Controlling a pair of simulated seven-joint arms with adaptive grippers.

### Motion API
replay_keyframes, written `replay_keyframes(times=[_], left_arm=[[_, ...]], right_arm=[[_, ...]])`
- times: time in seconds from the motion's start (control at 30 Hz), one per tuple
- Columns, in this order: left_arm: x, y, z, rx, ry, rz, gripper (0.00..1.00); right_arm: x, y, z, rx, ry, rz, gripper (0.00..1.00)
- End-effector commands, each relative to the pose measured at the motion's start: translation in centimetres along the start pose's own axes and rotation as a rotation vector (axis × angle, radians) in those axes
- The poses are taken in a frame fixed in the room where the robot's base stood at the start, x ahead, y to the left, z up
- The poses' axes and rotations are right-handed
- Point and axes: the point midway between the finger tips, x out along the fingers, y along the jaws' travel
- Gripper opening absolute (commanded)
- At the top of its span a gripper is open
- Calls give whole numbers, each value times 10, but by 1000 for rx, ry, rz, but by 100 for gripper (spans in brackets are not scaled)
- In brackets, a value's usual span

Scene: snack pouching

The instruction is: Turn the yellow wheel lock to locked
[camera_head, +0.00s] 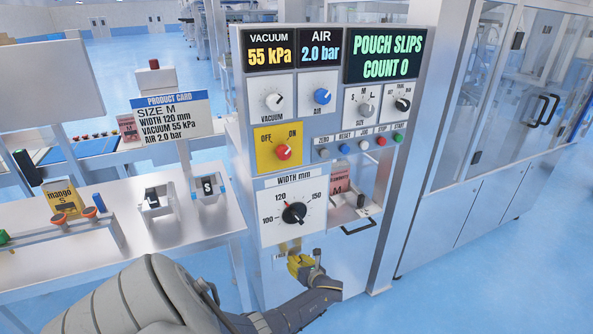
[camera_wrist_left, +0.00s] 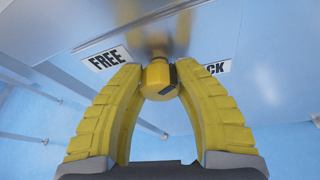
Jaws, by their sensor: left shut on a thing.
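The yellow wheel lock (camera_wrist_left: 157,76) is a small yellow knob with a dark mark on its right side. It sits between a FREE label (camera_wrist_left: 107,59) on the left and a partly hidden label (camera_wrist_left: 217,67) ending in "CK" on the right. My left gripper (camera_head: 298,262) is low in front of the machine cabinet. In the left wrist view its yellow fingers (camera_wrist_left: 159,84) are shut on the knob, one on each side. The knob is hard to make out in the head view. My right gripper is not in view.
The control panel (camera_head: 325,125) with knobs and buttons rises above my left gripper. A white table (camera_head: 190,229) with holders and a mango pouch (camera_head: 64,200) stands at the left.

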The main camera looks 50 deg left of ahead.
Motion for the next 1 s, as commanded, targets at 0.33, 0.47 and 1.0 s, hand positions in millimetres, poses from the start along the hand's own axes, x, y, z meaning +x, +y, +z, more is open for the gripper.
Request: replay_keyframes(times=[0.33, 0.47, 1.0], left_arm=[[-1, 0, -4, 277, 0, 105, 2], [0, 0, -4, 356, -4, 136, 2], [0, 1, -5, 501, -6, 191, 2]], right_arm=[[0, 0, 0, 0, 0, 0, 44], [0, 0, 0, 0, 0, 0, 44], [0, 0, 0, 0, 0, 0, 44]])
